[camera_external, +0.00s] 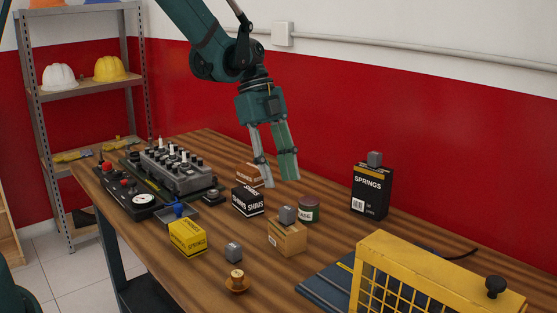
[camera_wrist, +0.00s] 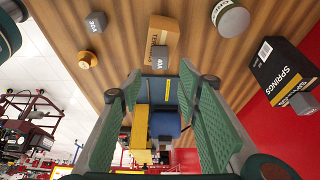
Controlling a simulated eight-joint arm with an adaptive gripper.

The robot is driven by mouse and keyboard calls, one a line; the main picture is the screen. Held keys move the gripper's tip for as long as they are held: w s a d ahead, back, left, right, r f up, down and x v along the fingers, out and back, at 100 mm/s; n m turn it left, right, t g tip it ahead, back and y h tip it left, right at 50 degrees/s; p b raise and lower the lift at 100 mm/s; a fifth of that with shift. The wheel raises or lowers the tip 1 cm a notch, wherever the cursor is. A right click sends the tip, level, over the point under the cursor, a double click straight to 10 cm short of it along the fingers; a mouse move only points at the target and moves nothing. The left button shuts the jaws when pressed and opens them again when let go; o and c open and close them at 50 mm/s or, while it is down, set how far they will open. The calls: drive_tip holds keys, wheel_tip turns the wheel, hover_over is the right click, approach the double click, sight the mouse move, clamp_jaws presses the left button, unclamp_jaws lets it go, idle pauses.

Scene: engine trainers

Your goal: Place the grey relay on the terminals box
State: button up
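My gripper (camera_external: 280,183) is open and empty, pointing down above the table behind the cardboard box. Its spread fingers also show in the wrist view (camera_wrist: 160,74). A small grey relay (camera_external: 233,251) sits on the table in front; it also shows in the wrist view (camera_wrist: 96,22). A cardboard box (camera_external: 287,240), whose partly hidden label (camera_wrist: 164,35) seems to begin with T, is probably the terminals box. A second grey relay (camera_external: 288,215), marked 40A in the wrist view (camera_wrist: 160,57), rests on it. A third (camera_external: 375,159) rests on the black SPRINGS box (camera_external: 370,193).
A green tin (camera_external: 308,211) stands right beside the cardboard box. A SHIMS box (camera_external: 248,200), yellow box (camera_external: 187,238) and brass piece (camera_external: 237,281) stand nearby. The engine trainer (camera_external: 175,168) fills the left. A yellow mesh guard (camera_external: 430,275) stands front right.

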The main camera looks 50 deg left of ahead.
drive_tip(key=shift+v, duration=1.5)
drive_tip(key=s+d+r+n+t+y, duration=0.3)
drive_tip(key=s+d+r+n, duration=0.2)
drive_tip(key=s+r+n, duration=0.55)
drive_tip(key=s+d+r+n+t, duration=0.1)
drive_tip(key=s+r+n+t, duration=0.1)
drive_tip(key=s, duration=0.7)
drive_tip(key=s+d+r+n+t+y, duration=0.1)
drive_tip(key=s+r+n+t, duration=0.1)
drive_tip(key=s+n, duration=0.3)
drive_tip(key=shift+s+d+r+y, duration=0.3)
drive_tip(key=shift+s+r, duration=0.05)
drive_tip(key=shift+s, duration=2)
drive_tip(key=shift+n, duration=0.25)
wheel_tip(320, 180, down, 23)
drive_tip(key=b, duration=2.3)
